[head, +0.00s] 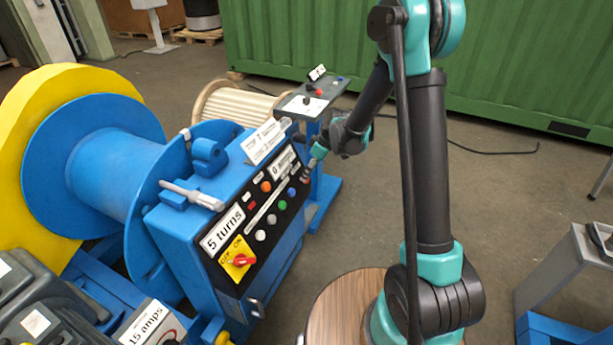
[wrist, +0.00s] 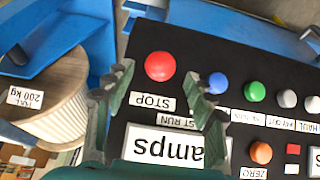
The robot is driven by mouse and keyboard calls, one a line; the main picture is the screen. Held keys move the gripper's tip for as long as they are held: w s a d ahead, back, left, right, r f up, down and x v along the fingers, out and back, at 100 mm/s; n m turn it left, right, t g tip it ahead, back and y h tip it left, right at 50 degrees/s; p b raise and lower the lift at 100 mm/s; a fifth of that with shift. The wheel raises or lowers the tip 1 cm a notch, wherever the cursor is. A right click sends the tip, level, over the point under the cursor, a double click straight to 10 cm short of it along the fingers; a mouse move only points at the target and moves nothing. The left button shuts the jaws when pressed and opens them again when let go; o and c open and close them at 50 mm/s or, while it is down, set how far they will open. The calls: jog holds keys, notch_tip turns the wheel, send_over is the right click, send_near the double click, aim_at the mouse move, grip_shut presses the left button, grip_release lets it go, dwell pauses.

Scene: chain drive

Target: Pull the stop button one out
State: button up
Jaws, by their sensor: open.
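The stop button is a round red button (wrist: 160,66) on a black panel in the wrist view, with a white STOP label (wrist: 152,102) beside it. My gripper (wrist: 158,71) is open, with one finger on each side of the button in the picture. The fingers do not visibly touch it, and I cannot tell how far the tips are from the panel. In the head view my gripper (head: 313,163) is at the far end of the blue machine's control panel (head: 268,212). The button is hard to make out there.
Blue, green and white buttons (wrist: 255,91) line the panel beside the stop button, with an orange one (wrist: 261,152) near the amps display (wrist: 163,146). A small grey control stand (head: 312,97) is just behind my gripper. A wooden spool (head: 230,104) stands behind the machine.

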jog(key=shift+x, duration=1.55)
jog(key=shift+c, duration=0.5)
grip_shut()
